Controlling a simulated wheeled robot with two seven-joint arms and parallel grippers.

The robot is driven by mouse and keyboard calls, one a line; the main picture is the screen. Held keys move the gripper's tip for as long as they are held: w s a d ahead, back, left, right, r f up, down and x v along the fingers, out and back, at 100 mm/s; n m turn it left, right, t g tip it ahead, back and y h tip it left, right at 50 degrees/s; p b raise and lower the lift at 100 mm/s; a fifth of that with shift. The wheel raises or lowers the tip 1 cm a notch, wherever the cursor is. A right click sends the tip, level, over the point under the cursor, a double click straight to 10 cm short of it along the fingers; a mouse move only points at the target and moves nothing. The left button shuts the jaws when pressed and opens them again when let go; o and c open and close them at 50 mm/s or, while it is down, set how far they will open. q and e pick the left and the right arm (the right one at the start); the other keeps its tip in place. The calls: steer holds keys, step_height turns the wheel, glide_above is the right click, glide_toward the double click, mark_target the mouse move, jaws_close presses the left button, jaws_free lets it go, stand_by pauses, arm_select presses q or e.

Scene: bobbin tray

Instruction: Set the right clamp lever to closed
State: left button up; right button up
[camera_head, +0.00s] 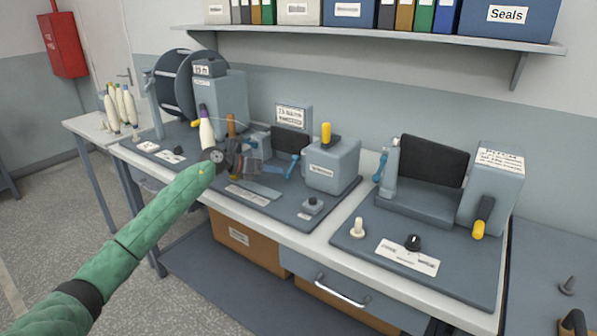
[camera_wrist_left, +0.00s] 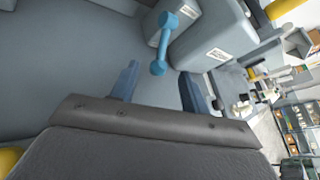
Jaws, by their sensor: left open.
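The right clamp lever (camera_head: 294,166) is a blue bar with knobbed ends, standing tilted on the middle fixture, left of the labelled grey box. A blue lever, seemingly this one, shows in the left wrist view (camera_wrist_left: 164,43), beyond the fingertips. Another blue lever (camera_head: 254,138) is to its left, partly hidden behind my gripper. My left gripper (camera_head: 262,168) is open and empty, just left of the right lever and apart from it. In the left wrist view its two fingers (camera_wrist_left: 160,85) are spread. My right gripper is not seen.
A grey box (camera_head: 333,165) with a yellow-handled lever (camera_head: 326,134) stands right of the clamp. A white-and-purple bobbin (camera_head: 206,130) and an orange handle (camera_head: 231,127) stand close behind my wrist. A second fixture (camera_head: 425,195) is farther right. A shelf (camera_head: 380,37) hangs above.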

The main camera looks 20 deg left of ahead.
mark_target(289, 172)
arm_select(q)
steer(key=shift+w+d, duration=0.2)
steer(key=shift+d, duration=0.1)
steer(key=p+x, duration=0.1)
steer(key=x, duration=0.3)
steer(key=shift+w+d+f, duration=0.15)
steer(key=shift+w+d, duration=0.05)
steer(key=shift+d, duration=0.1)
steer(key=shift+w+d+f+p, duration=0.35)
steer(key=shift+w+d+p, duration=0.05)
steer(key=shift+d, duration=0.1)
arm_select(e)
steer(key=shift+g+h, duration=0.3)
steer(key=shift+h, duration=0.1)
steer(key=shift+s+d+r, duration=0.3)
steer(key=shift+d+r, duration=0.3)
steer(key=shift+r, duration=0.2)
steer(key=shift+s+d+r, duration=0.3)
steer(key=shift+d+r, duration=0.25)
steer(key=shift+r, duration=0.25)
arm_select(q)
jaws_close()
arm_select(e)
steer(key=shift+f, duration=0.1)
